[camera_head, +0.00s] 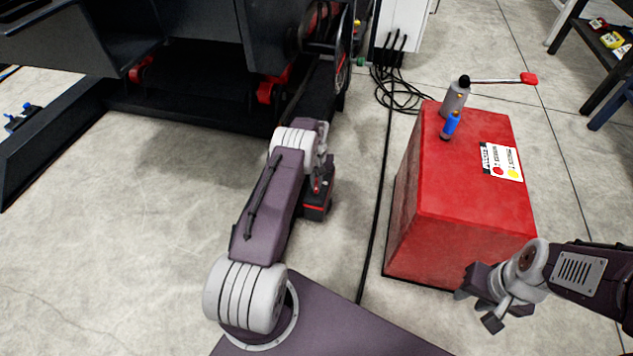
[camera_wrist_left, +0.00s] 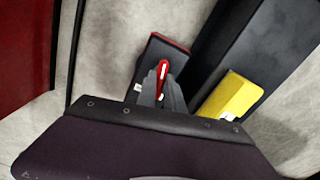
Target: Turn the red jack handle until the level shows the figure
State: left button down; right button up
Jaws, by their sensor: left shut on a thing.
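The red jack handle (camera_wrist_left: 162,72) is a slim red bar in the left wrist view, lying between the fingers of my left gripper (camera_wrist_left: 161,90). The gripper is shut on it. Under it is a black jack body (camera_wrist_left: 168,50) with a red edge; the jack also shows on the floor in the head view (camera_head: 317,207). There my left gripper (camera_head: 320,186) hides most of the handle. A yellow block (camera_wrist_left: 230,96), perhaps the level, lies beside a black beam in the left wrist view; no figure is readable. My right gripper (camera_head: 478,308) is open and empty.
A large dark machine (camera_head: 200,85) fills the back left. A black cable (camera_head: 376,215) crosses the floor.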

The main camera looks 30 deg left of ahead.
aim_at(317, 184)
pick_arm(q)
jog(key=shift+m, duration=1.1)
jog(key=c, duration=1.5)
grip_release()
jog(key=shift+o, duration=0.2)
notch_tip(317, 184, up, 9)
jog(key=p, duration=0.6)
